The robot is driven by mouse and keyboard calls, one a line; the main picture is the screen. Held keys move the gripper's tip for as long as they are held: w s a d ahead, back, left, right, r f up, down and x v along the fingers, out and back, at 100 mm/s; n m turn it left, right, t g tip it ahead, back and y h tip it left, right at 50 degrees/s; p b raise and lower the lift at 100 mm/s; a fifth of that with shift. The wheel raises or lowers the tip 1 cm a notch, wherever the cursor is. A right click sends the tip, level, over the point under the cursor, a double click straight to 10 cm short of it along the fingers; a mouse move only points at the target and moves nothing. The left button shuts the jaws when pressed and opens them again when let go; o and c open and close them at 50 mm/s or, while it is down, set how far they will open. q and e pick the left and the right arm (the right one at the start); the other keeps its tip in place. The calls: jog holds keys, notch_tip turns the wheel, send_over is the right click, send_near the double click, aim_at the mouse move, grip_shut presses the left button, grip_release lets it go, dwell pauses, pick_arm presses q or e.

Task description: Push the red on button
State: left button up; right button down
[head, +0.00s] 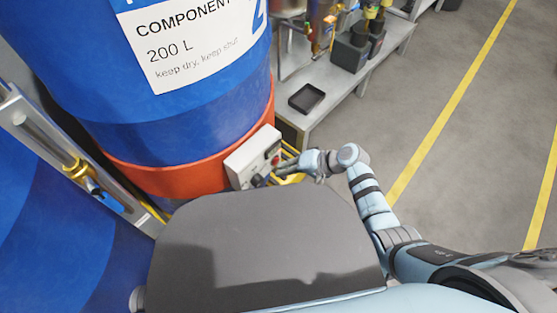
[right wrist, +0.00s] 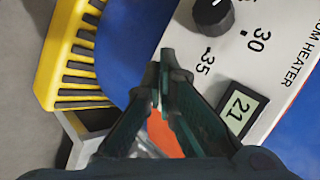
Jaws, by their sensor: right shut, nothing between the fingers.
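A light grey control box (head: 247,158) is mounted on the orange-red band around the large blue drum in the head view. A small red button (head: 276,160) shows on its right side. My right gripper (head: 284,168) is right beside the box, close to the button; whether it touches cannot be told. In the right wrist view my right gripper (right wrist: 164,78) is shut and empty at the panel's edge. The panel there (right wrist: 270,50) has a black knob (right wrist: 213,14) and a display reading 21 (right wrist: 240,108). The red button cannot be made out there. My left gripper is out of view.
The blue drum (head: 190,115) stands behind the box, with another blue drum (head: 35,215) at left. A yellow slotted part (right wrist: 75,60) is near the gripper. A grey bench (head: 345,85) with a black tray (head: 306,98) stands behind. Floor at right is clear.

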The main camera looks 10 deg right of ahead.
jog(key=s+d+p, duration=0.3)
jog(key=s+d, duration=0.1)
jog(key=shift+s, duration=0.3)
dwell(0.3)
